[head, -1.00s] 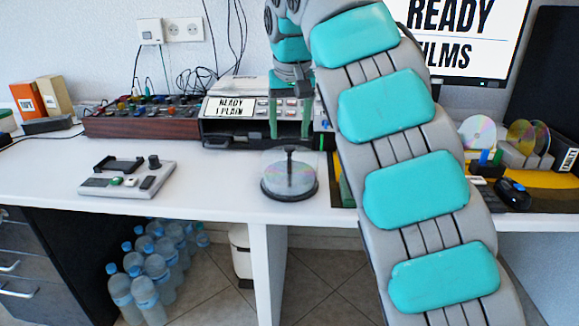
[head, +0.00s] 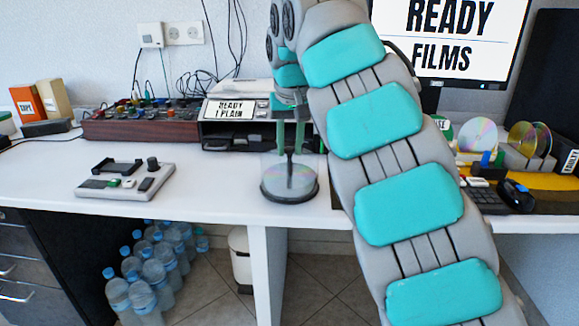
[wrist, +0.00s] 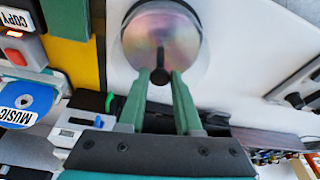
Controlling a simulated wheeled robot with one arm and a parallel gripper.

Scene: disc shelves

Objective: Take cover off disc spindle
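The disc spindle (head: 276,196) stands upright on the white table, with a round dark base and shiny discs inside. A clear cover (head: 309,168) stands over the discs. In the wrist view the discs show from above through the cover (wrist: 190,37), with a dark knob (wrist: 160,56) at its middle. My gripper (head: 290,150) points straight down over the spindle. Its green fingers, also in the wrist view (wrist: 160,74), are drawn together on either side of the knob and look shut on it. The cover looks seated on its base.
A grey device (head: 126,181) lies on the table to the left. A black player box (head: 225,137) stands close behind the spindle. The table's front edge is near the spindle.

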